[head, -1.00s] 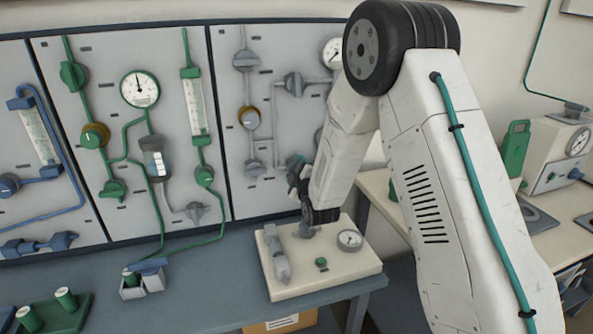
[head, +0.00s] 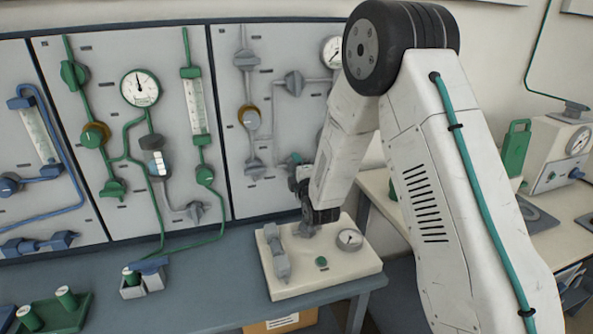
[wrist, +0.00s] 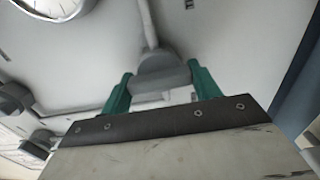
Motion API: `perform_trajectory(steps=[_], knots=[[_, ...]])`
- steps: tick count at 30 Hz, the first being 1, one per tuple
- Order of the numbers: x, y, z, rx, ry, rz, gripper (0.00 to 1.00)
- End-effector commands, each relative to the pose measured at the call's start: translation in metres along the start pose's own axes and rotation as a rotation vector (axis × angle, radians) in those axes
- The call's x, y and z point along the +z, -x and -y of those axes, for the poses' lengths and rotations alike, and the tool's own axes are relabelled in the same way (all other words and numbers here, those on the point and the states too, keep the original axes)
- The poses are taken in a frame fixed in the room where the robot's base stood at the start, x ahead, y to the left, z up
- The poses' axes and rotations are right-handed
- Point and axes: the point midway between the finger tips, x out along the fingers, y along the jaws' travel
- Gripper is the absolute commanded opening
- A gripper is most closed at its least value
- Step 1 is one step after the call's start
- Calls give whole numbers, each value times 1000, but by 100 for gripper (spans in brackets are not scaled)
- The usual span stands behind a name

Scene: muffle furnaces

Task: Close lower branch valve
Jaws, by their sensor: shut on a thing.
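A grey valve knob (wrist: 160,72) on a pale panel sits between the green fingers of my gripper (wrist: 162,84) in the wrist view. The fingers stand on either side of the knob and are shut on it. A grey pipe runs up from the valve. In the head view my gripper (head: 297,165) is at the lower part of the right-hand panel (head: 228,60), partly hidden by my arm. The gripped valve is hidden there. Another grey valve (head: 293,84) is higher on the same panel.
A cream box (head: 330,272) with a small gauge (head: 349,239) and a green button stands on the bench just below my gripper. Other valves and green pipes fill the middle panel (head: 60,130). A round gauge shows at the wrist view's upper left (wrist: 50,5).

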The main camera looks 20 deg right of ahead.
Motion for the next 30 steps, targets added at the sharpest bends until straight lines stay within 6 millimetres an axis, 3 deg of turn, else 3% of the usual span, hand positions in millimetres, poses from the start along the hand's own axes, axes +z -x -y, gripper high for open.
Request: perform_trajectory(steps=[9, 10, 12, 22, 30], knots=[[0, 0, 1, -3, 2, -1, 39], [0, 0, 1, -3, 2, -1, 70], [0, 0, 1, -2, 2, -1, 84], [0, 4, 0, -2, 1, -1, 84], [-1, 47, 0, -2, 1, -1, 84]])
